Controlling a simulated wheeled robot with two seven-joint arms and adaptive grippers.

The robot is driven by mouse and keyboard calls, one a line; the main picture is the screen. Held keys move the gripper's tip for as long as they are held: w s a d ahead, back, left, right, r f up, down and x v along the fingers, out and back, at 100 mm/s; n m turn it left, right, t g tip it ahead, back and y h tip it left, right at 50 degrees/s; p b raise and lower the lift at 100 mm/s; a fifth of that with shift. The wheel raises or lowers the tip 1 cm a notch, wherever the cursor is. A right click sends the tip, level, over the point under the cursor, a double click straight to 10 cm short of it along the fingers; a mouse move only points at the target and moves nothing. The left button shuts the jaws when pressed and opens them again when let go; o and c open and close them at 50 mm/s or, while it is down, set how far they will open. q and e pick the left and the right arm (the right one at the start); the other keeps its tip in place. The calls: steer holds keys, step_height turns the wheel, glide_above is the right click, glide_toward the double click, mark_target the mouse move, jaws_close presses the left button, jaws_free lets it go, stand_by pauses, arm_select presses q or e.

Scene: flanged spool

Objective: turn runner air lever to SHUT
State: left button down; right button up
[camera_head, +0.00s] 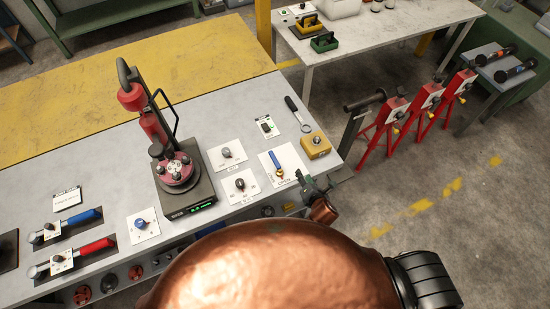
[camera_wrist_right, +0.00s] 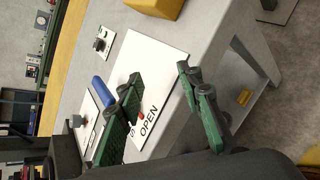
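The lever with a blue handle (camera_head: 276,158) sits on a white plate (camera_head: 292,160) near the right end of the grey bench, with a brass-coloured fitting at the handle's near end. In the right wrist view the blue handle (camera_wrist_right: 102,91) lies beside the left finger, and the white plate (camera_wrist_right: 150,62) reads OPEN. Its other word is mostly hidden behind that finger. My right gripper (camera_head: 314,184) is at the bench's front edge, just right of and nearer than the lever. In the wrist view the green fingers of this gripper (camera_wrist_right: 158,76) are apart with nothing between them. My left gripper is not in view.
A yellow box (camera_head: 315,145) and a black-handled tool (camera_head: 297,114) lie beyond the lever. Knob plates (camera_head: 227,154) and a red machine (camera_head: 172,160) stand to its left. Red stands (camera_head: 393,118) are off the bench's right end. My copper-coloured body hides the foreground.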

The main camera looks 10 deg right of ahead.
mark_target(274, 157)
steer(key=w+a+r+n+y, duration=0.1)
steer(key=a+n, duration=0.2)
steer(key=w+a+r+n+t+y, duration=0.1)
steer(key=a+n, duration=0.1)
steer(key=n, duration=0.2)
steer(key=w+a+r+n, duration=0.1)
steer(key=a+r+n, duration=0.1)
steer(key=a+n, duration=0.1)
steer(key=shift+w+a+r+n+t+y+p, duration=0.1)
steer(key=shift+w+a+n+t+y+p, duration=0.2)
steer(key=shift+n+y+p, duration=0.1)
steer(key=shift+w+a, duration=0.15)
steer(key=shift+a, duration=0.05)
steer(key=x, duration=0.7)
steer(key=shift+w, duration=0.15)
steer(key=shift+c, duration=0.3)
jaws_close()
